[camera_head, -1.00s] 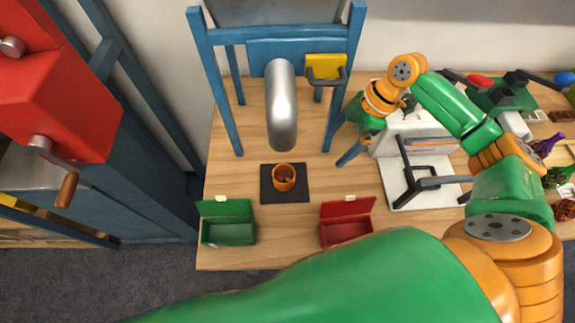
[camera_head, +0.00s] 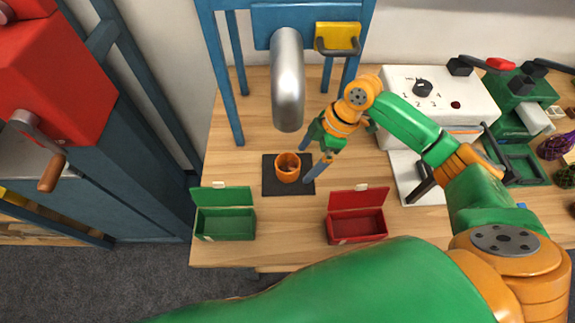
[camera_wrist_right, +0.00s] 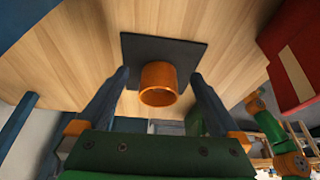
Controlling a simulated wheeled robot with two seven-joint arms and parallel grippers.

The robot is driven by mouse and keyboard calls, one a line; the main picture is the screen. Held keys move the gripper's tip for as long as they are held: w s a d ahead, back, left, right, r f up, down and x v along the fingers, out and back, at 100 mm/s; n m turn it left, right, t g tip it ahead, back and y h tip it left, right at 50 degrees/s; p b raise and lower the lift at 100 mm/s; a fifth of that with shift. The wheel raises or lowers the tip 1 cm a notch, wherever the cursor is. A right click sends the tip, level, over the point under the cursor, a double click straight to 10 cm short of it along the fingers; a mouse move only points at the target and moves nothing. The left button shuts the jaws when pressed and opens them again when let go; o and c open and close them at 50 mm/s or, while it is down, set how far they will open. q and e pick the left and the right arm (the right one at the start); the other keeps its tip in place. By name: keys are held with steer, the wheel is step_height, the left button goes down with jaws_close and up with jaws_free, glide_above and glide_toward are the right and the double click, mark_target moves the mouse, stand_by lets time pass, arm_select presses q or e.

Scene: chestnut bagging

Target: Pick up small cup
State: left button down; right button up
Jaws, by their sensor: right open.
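The small orange cup (camera_head: 287,168) stands upright on a dark square mat (camera_head: 270,187) on the wooden table, below the silver spout. Its inside looks darker, and I cannot tell what it holds. My right gripper (camera_head: 307,166) is open just right of the cup, with its blue fingers pointing toward it. In the right wrist view the cup (camera_wrist_right: 158,84) appears between the two fingertips (camera_wrist_right: 160,76), with gaps on both sides. The gripper holds nothing. My left gripper is not in view.
A green open box (camera_head: 225,222) and a red open box (camera_head: 357,225) stand at the table's front. The silver spout (camera_head: 288,85) hangs behind the cup from a blue frame. A white machine (camera_head: 440,95) stands to the right.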

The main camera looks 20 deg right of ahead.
mark_target(290, 163)
steer(key=a, duration=0.3)
steer(key=a+p, duration=0.1)
steer(key=shift+w+a+f, duration=0.15)
steer(key=shift+w+f, duration=0.2)
steer(key=shift+w, duration=0.05)
steer(key=shift+f, duration=0.25)
jaws_close()
